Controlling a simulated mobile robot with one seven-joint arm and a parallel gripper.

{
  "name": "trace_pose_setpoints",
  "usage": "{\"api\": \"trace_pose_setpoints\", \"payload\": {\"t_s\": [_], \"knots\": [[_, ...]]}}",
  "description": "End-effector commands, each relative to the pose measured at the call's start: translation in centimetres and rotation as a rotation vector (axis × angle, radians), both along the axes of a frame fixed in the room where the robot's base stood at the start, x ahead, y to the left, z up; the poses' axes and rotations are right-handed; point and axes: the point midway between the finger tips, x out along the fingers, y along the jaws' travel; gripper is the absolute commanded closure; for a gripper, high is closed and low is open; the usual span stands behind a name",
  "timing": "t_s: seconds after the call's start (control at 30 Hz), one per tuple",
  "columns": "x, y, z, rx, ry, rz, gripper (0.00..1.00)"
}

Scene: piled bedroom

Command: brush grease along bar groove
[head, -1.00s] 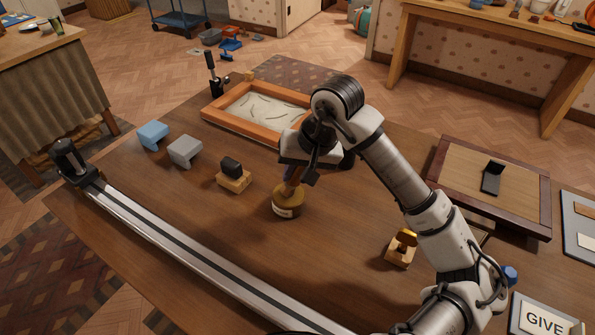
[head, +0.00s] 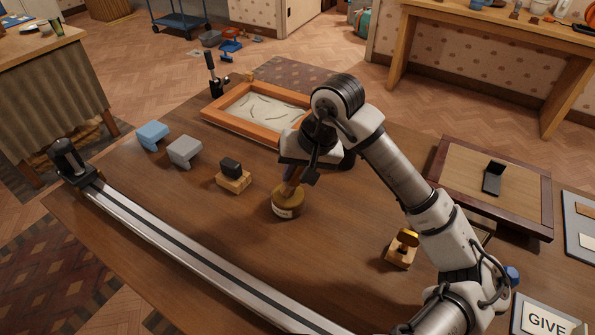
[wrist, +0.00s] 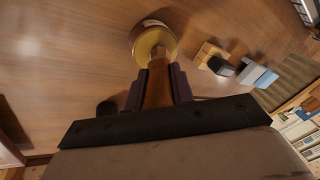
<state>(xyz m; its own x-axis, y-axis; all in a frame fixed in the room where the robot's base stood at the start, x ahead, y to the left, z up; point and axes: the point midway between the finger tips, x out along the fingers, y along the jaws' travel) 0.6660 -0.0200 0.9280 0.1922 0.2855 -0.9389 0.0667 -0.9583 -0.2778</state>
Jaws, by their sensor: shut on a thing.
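My gripper (head: 296,174) is shut on a brush (wrist: 157,86) with a brown-orange handle, which also shows in the head view (head: 290,190). The brush points down into a round, yellowish grease pot (head: 287,207) with a pale label. In the wrist view the pot (wrist: 146,32) lies beyond the fingers, and the brush's lower end is at or inside its mouth. The bristles are hidden. A long metal bar (head: 165,238) with a dark groove along its top runs along the front left of the table, apart from the pot. A black block (head: 65,158) stands at its far end.
A blue block (head: 153,136), a grey block (head: 185,151) and a black-topped wooden block (head: 233,175) stand left of the pot. An orange-framed tray (head: 215,112) lies behind. A wooden piece with a gold top (head: 402,248) and a framed board (head: 525,222) are at right. Bare tabletop separates pot and bar.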

Motion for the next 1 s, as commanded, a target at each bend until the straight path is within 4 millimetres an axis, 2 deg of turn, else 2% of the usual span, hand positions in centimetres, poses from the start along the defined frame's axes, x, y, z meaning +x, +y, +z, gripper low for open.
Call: {"api": "trace_pose_setpoints", "payload": {"t_s": [0.53, 1.0], "knots": [[-0.1, 0.0, 0.0, -0.003, 0.005, 0.002, 1.0], [0.0, 0.0, 3.9, -0.002, 0.001, 0.001, 1.0]]}}
